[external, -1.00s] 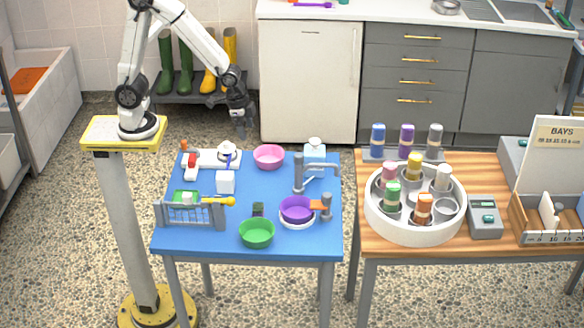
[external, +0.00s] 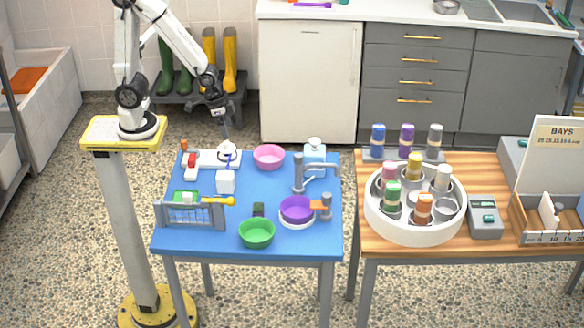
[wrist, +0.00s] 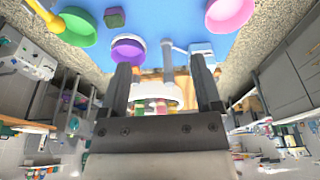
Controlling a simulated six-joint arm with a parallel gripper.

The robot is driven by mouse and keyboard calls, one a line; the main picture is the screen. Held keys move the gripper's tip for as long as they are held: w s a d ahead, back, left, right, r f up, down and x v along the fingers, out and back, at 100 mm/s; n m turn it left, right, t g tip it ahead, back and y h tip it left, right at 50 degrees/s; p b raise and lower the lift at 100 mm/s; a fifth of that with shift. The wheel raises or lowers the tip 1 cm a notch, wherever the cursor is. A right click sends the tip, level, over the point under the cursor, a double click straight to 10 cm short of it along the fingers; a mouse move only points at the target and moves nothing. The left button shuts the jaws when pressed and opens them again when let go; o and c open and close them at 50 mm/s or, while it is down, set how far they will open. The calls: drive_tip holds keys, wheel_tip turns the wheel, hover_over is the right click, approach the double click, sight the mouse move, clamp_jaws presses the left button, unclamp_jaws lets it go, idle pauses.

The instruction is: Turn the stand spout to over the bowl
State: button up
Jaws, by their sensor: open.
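The grey stand spout (external: 299,174) has an upright post near the right side of the blue table, with its arm reaching right, away from the bowls. In the wrist view its post (wrist: 168,62) shows beyond my fingers. A purple bowl (external: 297,208) sits on a white round base in front of the stand. It also shows in the wrist view (wrist: 128,50). A pink bowl (external: 269,155) stands at the back and a green bowl (external: 256,232) at the front. My gripper (external: 226,143) is open and empty above the back left of the table, apart from the stand; its fingers (wrist: 163,88) are spread.
A soap bottle (external: 315,150) stands behind the spout. A grey post with an orange part (external: 326,206) is right of the purple bowl. A white box (external: 225,183), a grey rack (external: 192,215) and a yellow-handled tool (external: 218,201) occupy the left. The table's centre is fairly clear.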

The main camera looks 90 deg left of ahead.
drive_tip(key=m+g, duration=0.3)
drive_tip(key=m, duration=0.6)
hover_over(299, 155)
wheel_tip(299, 155, down, 3)
drive_tip(key=shift+r, duration=0.15)
drive_tip(key=shift+f, duration=3.9)
clamp_jaws()
